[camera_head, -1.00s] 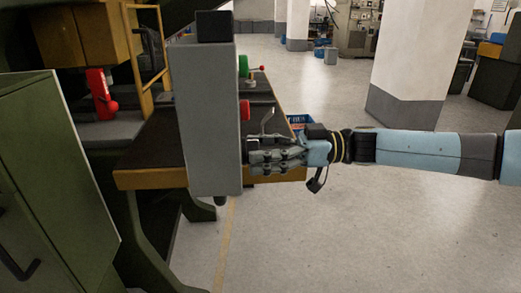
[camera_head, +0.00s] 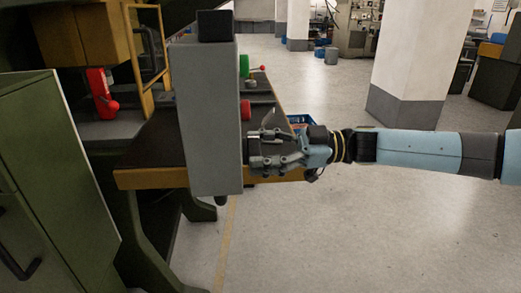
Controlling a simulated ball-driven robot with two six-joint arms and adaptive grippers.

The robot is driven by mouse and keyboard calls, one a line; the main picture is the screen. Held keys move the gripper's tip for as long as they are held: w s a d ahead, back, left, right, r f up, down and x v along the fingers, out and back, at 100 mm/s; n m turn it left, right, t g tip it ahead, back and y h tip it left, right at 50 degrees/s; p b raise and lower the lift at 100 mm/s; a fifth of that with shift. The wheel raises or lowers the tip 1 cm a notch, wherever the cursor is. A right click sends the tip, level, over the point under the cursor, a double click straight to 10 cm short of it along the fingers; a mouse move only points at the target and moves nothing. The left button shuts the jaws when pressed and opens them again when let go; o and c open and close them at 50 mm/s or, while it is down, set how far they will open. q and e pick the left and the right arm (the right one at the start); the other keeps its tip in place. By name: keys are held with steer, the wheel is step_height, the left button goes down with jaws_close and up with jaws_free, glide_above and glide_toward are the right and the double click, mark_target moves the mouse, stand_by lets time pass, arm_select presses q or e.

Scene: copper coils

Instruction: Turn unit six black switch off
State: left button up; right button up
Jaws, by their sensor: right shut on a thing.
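A tall grey control box (camera_head: 208,125) stands at the left of centre, seen mostly from its side. A green button (camera_head: 243,66) and a red button (camera_head: 245,110) stick out from its right-hand face. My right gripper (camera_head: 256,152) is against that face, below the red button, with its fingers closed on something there. The black switch is not visible; the fingers and the box's edge hide that spot. I cannot make out a unit number. My left gripper is not in view.
A dark-topped workbench with a wooden edge (camera_head: 150,179) is behind the box. A green cabinet (camera_head: 55,190) stands at the left. The floor at the right is open up to a pillar (camera_head: 418,60).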

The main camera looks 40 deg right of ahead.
steer(key=n, duration=1.4)
stand_by(0.7)
steer(key=o, duration=1.2)
steer(key=shift+s, duration=0.1)
steer(key=v, duration=1.2)
